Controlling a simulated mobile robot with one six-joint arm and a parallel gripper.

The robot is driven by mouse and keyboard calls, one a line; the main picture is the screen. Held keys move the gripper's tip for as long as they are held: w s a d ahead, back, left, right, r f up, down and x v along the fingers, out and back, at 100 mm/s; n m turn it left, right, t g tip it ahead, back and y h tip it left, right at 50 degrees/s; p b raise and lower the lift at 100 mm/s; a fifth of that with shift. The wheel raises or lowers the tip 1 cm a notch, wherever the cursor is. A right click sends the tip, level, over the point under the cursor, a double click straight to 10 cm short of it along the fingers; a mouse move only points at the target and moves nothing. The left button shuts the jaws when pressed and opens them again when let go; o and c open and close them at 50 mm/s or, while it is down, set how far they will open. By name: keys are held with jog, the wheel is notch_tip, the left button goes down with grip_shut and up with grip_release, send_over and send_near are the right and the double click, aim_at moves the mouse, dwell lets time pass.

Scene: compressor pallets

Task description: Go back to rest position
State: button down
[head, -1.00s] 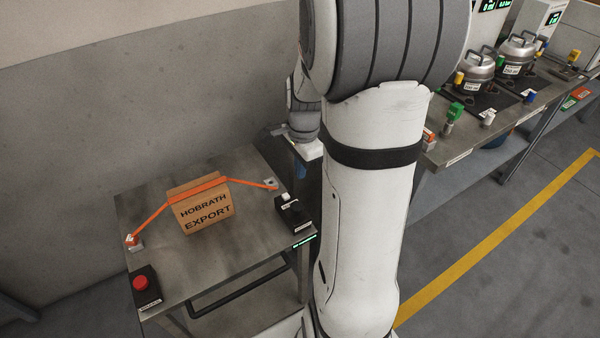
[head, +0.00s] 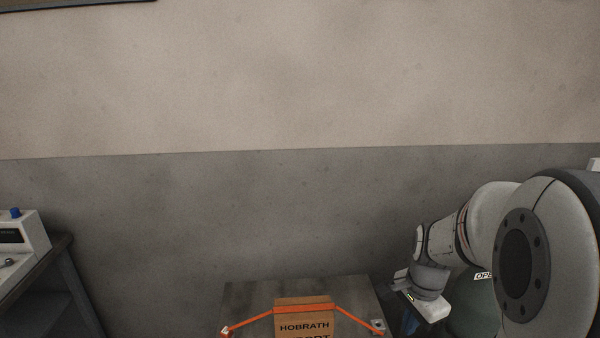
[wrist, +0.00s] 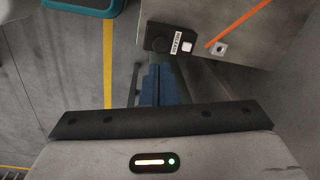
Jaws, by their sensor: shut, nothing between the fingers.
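My gripper (wrist: 158,82) shows in the wrist view with its blue fingers shut together and nothing between them. It hangs beside the metal table's edge, near a black box with a white button (wrist: 186,46). In the head view my arm reaches in from the right, and its wrist end is at the right of the metal table (head: 250,292). The fingers are mostly hidden there. A cardboard box marked HOBRATH (head: 304,318) sits on that table with an orange strap (head: 255,319) over it, and the strap runs to both sides.
A bench (head: 40,265) with a white device (head: 22,236) stands at the left. A plain wall (head: 250,200) fills the back. In the wrist view a yellow floor line (wrist: 108,60) runs across grey floor, with a teal object (wrist: 85,5) at the top.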

jog(key=s+a+r+n+t, duration=0.2)
jog(key=s+a+r+n, duration=0.5)
jog(key=n, duration=0.7)
jog(key=s+a, duration=0.2)
jog(key=s, duration=0.2)
jog(key=shift+a, duration=0.4)
